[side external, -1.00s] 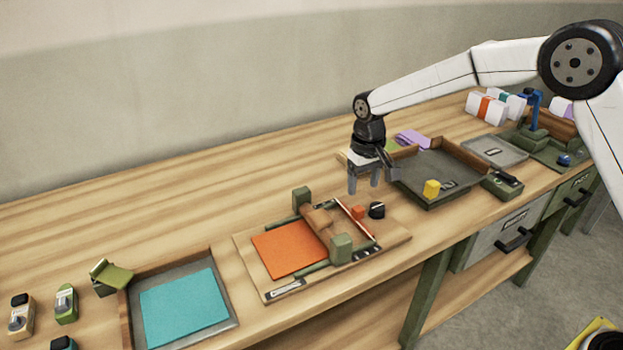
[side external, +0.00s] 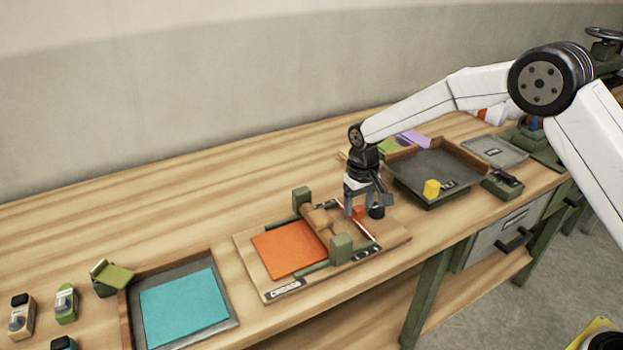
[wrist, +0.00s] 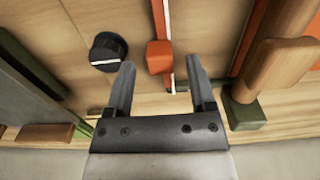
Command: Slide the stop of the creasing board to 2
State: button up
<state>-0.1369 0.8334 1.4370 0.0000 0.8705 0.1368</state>
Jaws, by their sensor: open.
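The creasing board (side external: 272,275) lies on the bench with an orange sheet (side external: 285,249) on it. Its orange stop bar has a small block-shaped tab (side external: 358,212), which also shows in the wrist view (wrist: 159,57). My gripper (side external: 362,213) is low over the right part of the board, fingers pointing down. In the wrist view my gripper (wrist: 160,63) is open, with the tab between the fingertips and a gap on each side. The scale numbers are not readable.
A wooden roller (wrist: 280,66) with green end blocks stands close right of my fingers in the wrist view. A tray with a teal sheet (side external: 184,304) is at front left.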

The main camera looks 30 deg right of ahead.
jog(key=shift+f, duration=0.85)
grip_shut()
dwell(0.9)
